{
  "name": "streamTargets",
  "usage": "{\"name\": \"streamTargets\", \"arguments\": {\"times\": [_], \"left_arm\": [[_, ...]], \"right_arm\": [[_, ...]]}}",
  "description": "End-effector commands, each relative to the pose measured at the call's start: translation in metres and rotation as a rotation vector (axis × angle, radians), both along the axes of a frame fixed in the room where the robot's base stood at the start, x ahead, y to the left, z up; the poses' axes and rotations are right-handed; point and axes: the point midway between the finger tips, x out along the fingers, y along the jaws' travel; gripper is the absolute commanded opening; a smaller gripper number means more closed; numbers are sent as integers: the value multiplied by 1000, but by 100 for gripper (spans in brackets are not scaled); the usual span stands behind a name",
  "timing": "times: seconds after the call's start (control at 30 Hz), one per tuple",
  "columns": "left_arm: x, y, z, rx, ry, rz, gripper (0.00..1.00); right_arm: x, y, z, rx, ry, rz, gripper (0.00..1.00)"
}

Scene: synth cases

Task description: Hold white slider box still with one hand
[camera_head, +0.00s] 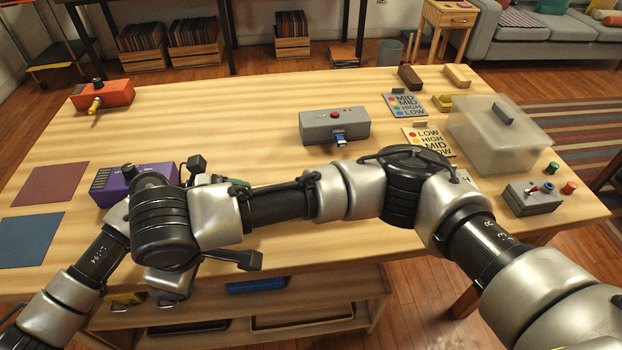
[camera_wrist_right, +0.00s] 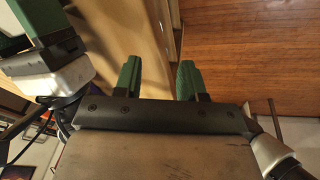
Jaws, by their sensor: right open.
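I see no plainly white slider box. A grey box (camera_head: 321,129) with a red button on top and a blue tab at its front stands mid-table, apart from my arms. A purple box (camera_head: 112,187) with a dark knob stands at the left, partly hidden by my arm. My right gripper (camera_wrist_right: 157,78) is open and empty in the right wrist view, with green fingers apart near the table edge. Part of what looks like my left gripper (camera_wrist_right: 42,24) shows at upper left there; its jaw state is unclear. In the head view arm links cover most of both grippers.
An orange box (camera_head: 115,94) with a yellow handle stands at the far left. A frosted container (camera_head: 490,143), sign cards (camera_head: 404,106) and a small grey switch box (camera_head: 533,205) are at the right. Red (camera_head: 50,188) and blue (camera_head: 30,240) mats lie at the left. The table's back middle is clear.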

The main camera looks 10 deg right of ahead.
Motion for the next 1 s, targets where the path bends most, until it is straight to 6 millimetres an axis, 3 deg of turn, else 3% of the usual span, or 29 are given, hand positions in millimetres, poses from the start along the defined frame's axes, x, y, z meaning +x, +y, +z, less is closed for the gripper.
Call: {"name": "streamTargets", "arguments": {"times": [0.03, 0.2, 0.33, 0.5, 0.63, 0.73, 1.0], "left_arm": [[0, 0, 0, 0, 0, 0, 42], [0, 0, 0, 0, 0, 0, 42], [0, 0, 0, 0, 0, 0, 42], [0, 0, 0, 1, 1, -1, 42], [0, 0, -1, 1, 1, -1, 42], [0, 0, -1, 1, 0, -1, 42], [0, 0, 0, 1, 1, -1, 42]], "right_arm": [[23, -15, 20, -24, 4, -113, 40], [87, -83, 61, -38, 103, -556, 40], [123, -140, 88, -32, 174, -854, 40], [147, -197, 115, -24, 243, -1121, 40], [152, -214, 120, -23, 267, -1199, 40], [153, -217, 112, -24, 271, -1212, 40], [152, -217, 61, -27, 269, -1210, 40]]}}
